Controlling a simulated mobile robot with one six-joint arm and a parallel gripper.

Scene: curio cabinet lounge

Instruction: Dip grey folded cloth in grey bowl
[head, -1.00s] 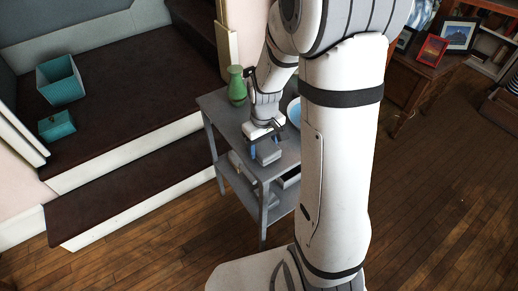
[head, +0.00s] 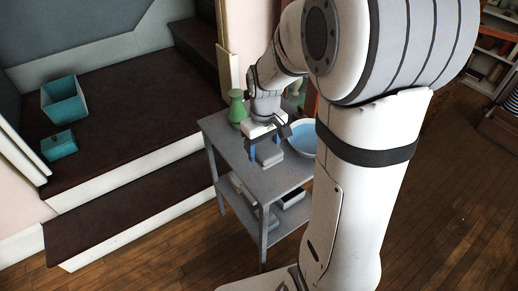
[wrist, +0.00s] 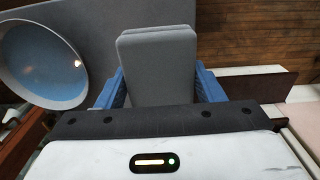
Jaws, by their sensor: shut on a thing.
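The grey folded cloth (head: 270,155) is between the blue fingers of my gripper (head: 266,147), near the top of the grey stand; I cannot tell whether it touches the top. In the wrist view the cloth (wrist: 158,62) shows as a folded block with a finger on each side. My gripper (wrist: 160,88) is shut on it. The grey bowl (head: 313,152) is to the right of the cloth, partly hidden by my arm, with a blue inside. In the wrist view the bowl (wrist: 84,88) is at left, apart from the cloth.
The grey stand (head: 232,155) has a lower shelf with several items. A green vase (head: 237,106) stands on its top, left of my gripper. A teal bin (head: 64,100) and a teal box (head: 59,145) are on the dark steps at left.

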